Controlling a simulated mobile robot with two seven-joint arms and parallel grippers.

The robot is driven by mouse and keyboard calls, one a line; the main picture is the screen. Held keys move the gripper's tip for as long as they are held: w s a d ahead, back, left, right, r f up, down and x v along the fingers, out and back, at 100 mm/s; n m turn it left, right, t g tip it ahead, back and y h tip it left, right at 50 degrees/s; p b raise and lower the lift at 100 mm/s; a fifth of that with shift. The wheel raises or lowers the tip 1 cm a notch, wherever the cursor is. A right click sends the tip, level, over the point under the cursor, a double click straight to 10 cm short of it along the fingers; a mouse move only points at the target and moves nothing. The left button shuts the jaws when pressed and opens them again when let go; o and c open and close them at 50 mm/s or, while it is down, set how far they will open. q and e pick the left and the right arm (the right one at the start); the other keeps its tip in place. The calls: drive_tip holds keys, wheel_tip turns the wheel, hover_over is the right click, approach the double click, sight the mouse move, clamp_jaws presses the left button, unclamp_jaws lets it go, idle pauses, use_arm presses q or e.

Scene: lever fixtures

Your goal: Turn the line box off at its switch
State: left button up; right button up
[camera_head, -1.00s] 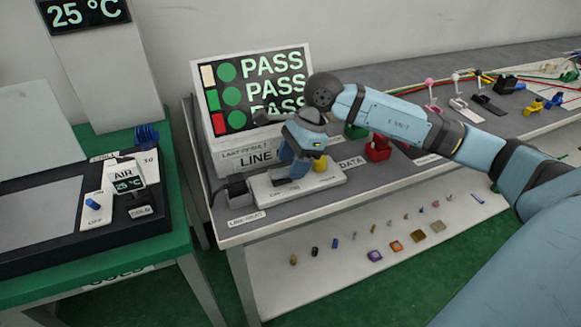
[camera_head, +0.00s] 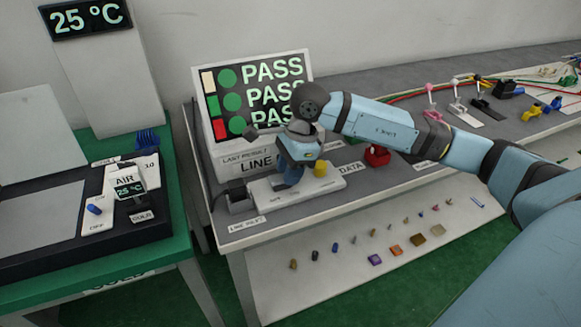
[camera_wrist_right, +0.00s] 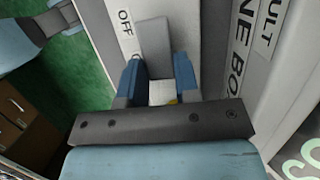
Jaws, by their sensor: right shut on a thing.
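The line box (camera_head: 235,140) is a white box on the grey table, its lit screen (camera_head: 262,88) showing PASS lines. A pale switch plate (camera_head: 330,183) lies in front of it; OFF is printed on it in the right wrist view (camera_wrist_right: 126,22). My right gripper (camera_head: 290,176) is low over this plate. In the right wrist view, its blue fingers (camera_wrist_right: 158,80) are shut on the grey switch lever (camera_wrist_right: 155,38). The gripper hides the lever in the head view. My left gripper is not in view.
A yellow knob (camera_head: 320,168) sits on the plate right beside my gripper. A dark block (camera_head: 238,197) is at the plate's left end. A red fixture (camera_head: 377,155) stands to the right. An air box with a lever (camera_head: 130,185) is on the green table at left.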

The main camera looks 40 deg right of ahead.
drive_tip(key=shift+w+a+r+h, duration=0.1)
drive_tip(key=shift+a+r+h, duration=0.2)
drive_tip(key=shift+h, duration=0.3)
drive_tip(key=shift+g+h+p, duration=0.3)
drive_tip(key=shift+h, duration=0.1)
drive_tip(key=shift+a+h, duration=0.1)
drive_tip(key=shift+h, duration=0.5)
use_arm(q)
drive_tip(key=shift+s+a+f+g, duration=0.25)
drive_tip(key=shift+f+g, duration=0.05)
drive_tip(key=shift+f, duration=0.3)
use_arm(e)
drive_tip(key=shift+f, duration=0.1)
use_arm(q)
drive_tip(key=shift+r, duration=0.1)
use_arm(e)
drive_tip(key=o, duration=0.9)
